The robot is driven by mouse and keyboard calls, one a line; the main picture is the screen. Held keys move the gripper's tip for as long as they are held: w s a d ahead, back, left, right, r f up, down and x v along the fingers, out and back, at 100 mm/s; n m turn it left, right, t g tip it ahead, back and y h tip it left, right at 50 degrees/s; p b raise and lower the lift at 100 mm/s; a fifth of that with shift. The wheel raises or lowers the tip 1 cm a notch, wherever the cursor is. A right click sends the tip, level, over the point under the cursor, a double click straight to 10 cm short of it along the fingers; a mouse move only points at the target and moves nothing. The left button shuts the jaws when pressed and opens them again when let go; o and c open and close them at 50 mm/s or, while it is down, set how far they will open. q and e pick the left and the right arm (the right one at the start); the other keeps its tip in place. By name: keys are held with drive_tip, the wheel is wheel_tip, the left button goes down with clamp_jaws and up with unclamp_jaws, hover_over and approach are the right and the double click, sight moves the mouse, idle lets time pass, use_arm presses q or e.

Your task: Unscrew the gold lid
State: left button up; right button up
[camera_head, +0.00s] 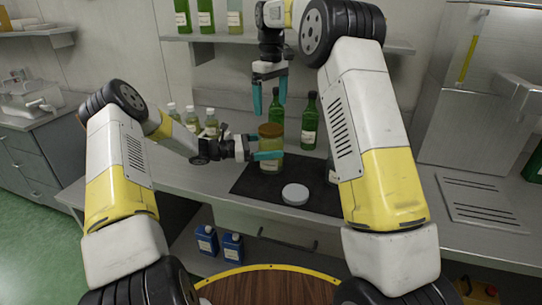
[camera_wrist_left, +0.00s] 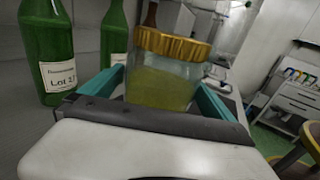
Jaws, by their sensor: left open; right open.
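A glass jar (camera_head: 270,168) with yellow-green contents stands upright on a black mat (camera_head: 248,180). Its ribbed gold lid (camera_head: 271,130) sits on top. In the left wrist view the lid (camera_wrist_left: 172,45) and the jar (camera_wrist_left: 160,88) are close up. My left gripper (camera_head: 266,147) is open, with its teal fingers on either side of the jar below the lid. I cannot tell whether they touch the glass. My right gripper (camera_head: 270,106) is open and empty, fingers pointing down, above the lid and apart from it.
A pale round disc (camera_head: 295,194) lies on the mat in front of the jar. Green bottles (camera_head: 309,122) stand behind the jar. Small bottles (camera_head: 192,120) stand to its left. A wall shelf (camera_head: 230,39) with bottles is at the back. The counter right of the mat is largely clear.

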sight(271, 128)
use_arm(q)
clamp_jaws()
use_arm(e)
drive_tip(key=m, duration=1.9)
drive_tip(key=shift+m, duration=0.3)
drive_tip(key=m, duration=0.7)
drive_tip(key=shift+f+m, duration=0.3)
drive_tip(key=shift+f, duration=0.1)
wheel_tip(271, 128, down, 7)
drive_tip(key=shift+f, duration=0.15)
